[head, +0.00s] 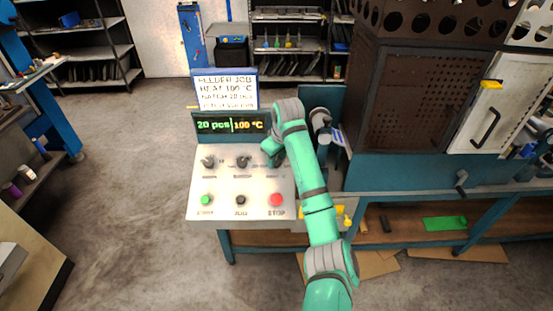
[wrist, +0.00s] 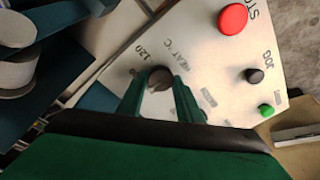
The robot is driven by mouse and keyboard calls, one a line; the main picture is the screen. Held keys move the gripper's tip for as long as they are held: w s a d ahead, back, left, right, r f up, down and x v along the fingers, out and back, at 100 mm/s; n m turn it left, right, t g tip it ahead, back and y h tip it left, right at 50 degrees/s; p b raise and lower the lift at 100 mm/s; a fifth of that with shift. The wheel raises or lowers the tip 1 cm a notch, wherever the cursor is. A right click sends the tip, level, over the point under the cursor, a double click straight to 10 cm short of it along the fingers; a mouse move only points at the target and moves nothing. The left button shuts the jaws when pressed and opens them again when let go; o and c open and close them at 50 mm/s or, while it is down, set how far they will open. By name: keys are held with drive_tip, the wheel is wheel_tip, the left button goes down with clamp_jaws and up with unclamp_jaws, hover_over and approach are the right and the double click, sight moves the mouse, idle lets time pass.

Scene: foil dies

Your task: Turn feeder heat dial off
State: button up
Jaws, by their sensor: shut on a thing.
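The heat dial (wrist: 160,76) is a dark round knob on the pale control panel (head: 227,187), with "HEAT °C" and "120" printed beside it in the wrist view. My gripper (wrist: 158,88) has its two green fingers on either side of the dial, shut on it. In the head view my gripper (head: 272,151) is at the right end of the row of dials, and my arm hides the heat dial there. The display (head: 231,126) above the panel reads "20 pcs" and "100 °C".
Two other dark dials, the left one (head: 208,162) and the middle one (head: 243,162), sit beside it. Below are a green button (head: 206,200), a black button (head: 241,200) and a red stop button (head: 276,200). A job sign (head: 226,91) stands above. A brown perforated cabinet (head: 400,100) is at right.

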drive_tip(key=n, duration=0.4)
drive_tip(key=shift+r+n+g, duration=0.15)
drive_tip(key=shift+n+g, duration=0.15)
drive_tip(key=shift+n, duration=0.1)
drive_tip(key=n, duration=0.4)
drive_tip(key=shift+a, duration=0.1)
drive_tip(key=n, duration=0.5)
drive_tip(key=shift+g+h, duration=0.3)
drive_tip(key=shift+h, duration=0.1)
drive_tip(key=shift+a+n, duration=0.1)
drive_tip(key=shift+n, duration=2)
drive_tip(key=o, duration=1)
drive_tip(key=shift+o, duration=0.2)
drive_tip(key=v, duration=1)
drive_tip(key=shift+a+r, duration=0.2)
drive_tip(key=shift+r, duration=0.2)
